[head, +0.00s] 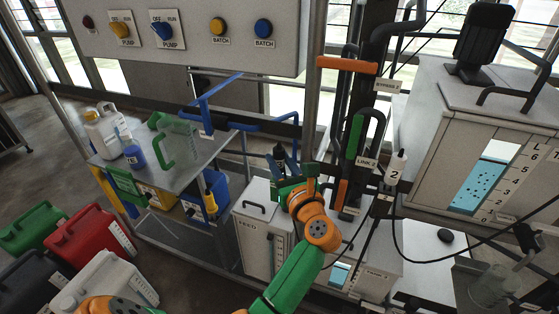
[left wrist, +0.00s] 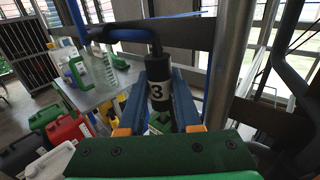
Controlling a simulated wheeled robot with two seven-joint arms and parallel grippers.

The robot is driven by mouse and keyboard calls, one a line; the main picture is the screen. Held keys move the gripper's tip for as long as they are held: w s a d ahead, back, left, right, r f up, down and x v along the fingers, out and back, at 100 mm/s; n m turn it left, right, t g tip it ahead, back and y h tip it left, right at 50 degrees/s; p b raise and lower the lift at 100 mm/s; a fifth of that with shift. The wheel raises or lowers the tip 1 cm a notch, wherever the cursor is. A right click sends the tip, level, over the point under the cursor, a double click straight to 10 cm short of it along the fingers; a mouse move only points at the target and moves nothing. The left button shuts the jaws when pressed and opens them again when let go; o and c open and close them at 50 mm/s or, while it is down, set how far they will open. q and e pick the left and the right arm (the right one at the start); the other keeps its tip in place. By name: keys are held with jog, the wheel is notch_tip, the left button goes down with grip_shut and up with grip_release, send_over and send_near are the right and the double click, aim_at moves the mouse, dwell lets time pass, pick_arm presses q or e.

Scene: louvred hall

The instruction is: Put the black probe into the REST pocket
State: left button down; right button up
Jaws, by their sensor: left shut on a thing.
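The black probe (left wrist: 157,88), with a white band marked 3, stands roughly upright between the blue fingers of my left gripper (left wrist: 168,95) in the left wrist view. The fingers are shut on it. In the head view my left gripper (head: 287,170) is near the middle, above the FEED tank, and the dark top of the probe (head: 279,152) shows between its fingers. The probe's lower end is hidden. I cannot make out a pocket marked REST in either view. My right gripper is not in view.
A white probe (head: 397,166) marked 2 hangs right of my gripper, near the LINK 2 pipe (head: 355,137). The FEED tank (head: 252,232) stands below. A metal table (head: 190,172) with bottles stands left. Posts, blue pipes and black cables crowd the middle and right.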

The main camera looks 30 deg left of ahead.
pick_arm(q)
jog(key=c, duration=0.5)
grip_release()
jog(key=shift+r, duration=0.1)
